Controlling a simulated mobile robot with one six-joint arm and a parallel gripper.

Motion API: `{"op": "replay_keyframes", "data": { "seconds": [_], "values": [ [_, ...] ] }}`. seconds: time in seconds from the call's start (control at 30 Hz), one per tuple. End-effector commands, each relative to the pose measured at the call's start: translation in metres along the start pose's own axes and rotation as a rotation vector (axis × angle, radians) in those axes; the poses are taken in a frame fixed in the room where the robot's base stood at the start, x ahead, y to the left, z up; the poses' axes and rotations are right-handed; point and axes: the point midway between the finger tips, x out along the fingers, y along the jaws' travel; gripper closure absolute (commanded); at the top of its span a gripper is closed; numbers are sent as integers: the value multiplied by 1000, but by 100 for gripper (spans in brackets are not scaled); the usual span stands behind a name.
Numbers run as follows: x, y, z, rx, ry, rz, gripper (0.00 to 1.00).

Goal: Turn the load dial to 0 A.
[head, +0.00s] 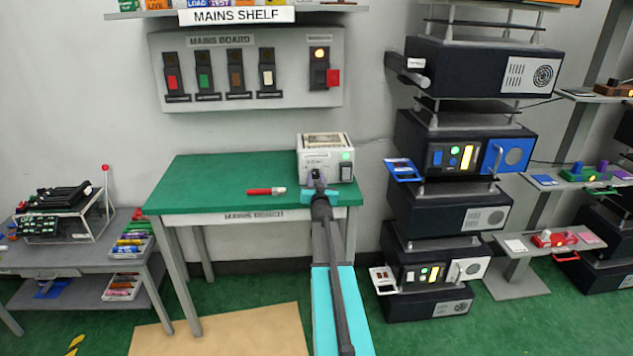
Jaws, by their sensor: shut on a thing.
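A white load box (318,165) stands on the right end of the green bench, with a meter on its sloped top and a lit green lamp on its front. The load dial (315,175) is a small dark knob low on its front, mostly covered by my gripper. My gripper (317,184) reaches up from below at the box's front and is shut on the dial. The dial's pointer and scale marks are too small and too covered to read.
A red-handled tool (266,191) lies left of the box on the green bench (210,185). The mains board (250,70) hangs on the wall behind. A dark equipment stack (450,165) stands close on the right. The bench's left part is clear.

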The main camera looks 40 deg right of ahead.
Motion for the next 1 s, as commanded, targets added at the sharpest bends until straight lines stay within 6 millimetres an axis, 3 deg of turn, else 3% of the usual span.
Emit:
{"op": "replay_keyframes", "data": {
  "seconds": [1.0],
  "values": [
    [-1,4,1,-620,-4,2,95]
  ]
}}
